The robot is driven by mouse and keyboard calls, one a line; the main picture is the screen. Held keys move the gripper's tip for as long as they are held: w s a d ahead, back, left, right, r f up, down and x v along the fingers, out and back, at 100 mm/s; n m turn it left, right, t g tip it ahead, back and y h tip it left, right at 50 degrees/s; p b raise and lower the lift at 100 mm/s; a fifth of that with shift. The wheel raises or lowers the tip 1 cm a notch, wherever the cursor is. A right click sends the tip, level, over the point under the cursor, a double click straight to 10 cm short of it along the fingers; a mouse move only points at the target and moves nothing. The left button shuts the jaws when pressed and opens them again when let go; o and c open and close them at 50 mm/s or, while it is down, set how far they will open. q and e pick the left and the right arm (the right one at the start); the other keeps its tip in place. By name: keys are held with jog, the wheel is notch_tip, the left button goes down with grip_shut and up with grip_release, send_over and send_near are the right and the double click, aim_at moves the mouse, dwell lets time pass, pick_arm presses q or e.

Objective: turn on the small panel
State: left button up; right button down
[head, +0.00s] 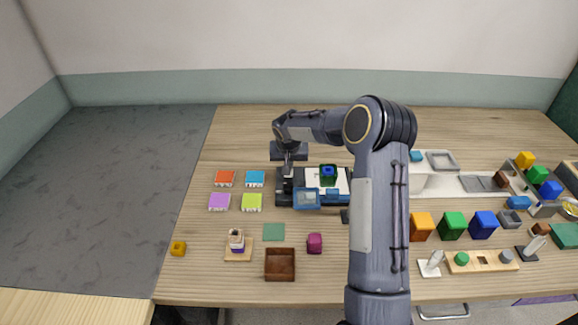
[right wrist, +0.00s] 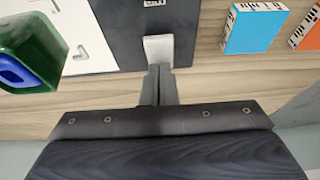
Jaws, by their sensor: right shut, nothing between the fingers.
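The small panel is probably the dark board (head: 283,201) with a white face, at the middle of the table in the head view. It also shows in the right wrist view (right wrist: 120,32). A light grey switch-like piece (right wrist: 158,48) sits at the dark board's edge. My right gripper (head: 289,172) is over the board's left end. In the right wrist view its fingers (right wrist: 160,72) are shut and empty, with tips right at the grey piece; whether they touch it I cannot tell. My left gripper is not in view.
A green and blue block (head: 328,175) stands on the board, beside a blue framed piece (head: 306,204). Coloured tiles, such as an orange one (head: 224,178), lie to the left. A brown box (head: 280,277) is in front. My right arm hides part of the table.

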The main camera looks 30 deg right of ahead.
jog(key=shift+s+a+f, duration=0.1)
jog(key=shift+s+f, duration=0.1)
jog(key=shift+f, duration=0.05)
jog(key=shift+s+a+b, duration=0.1)
jog(key=shift+b, duration=0.2)
jog(key=shift+s+a+b, duration=0.3)
jog(key=shift+s+b, duration=0.1)
jog(key=shift+s, duration=0.15)
jog(key=shift+r, duration=0.1)
jog(key=shift+r, duration=0.35)
notch_tip(320, 180, up, 3)
jog(key=shift+s+p, duration=0.15)
jog(key=shift+p, duration=0.85)
jog(key=b+v, duration=0.2)
jog(key=v, duration=0.8)
jog(key=shift+r, duration=0.25)
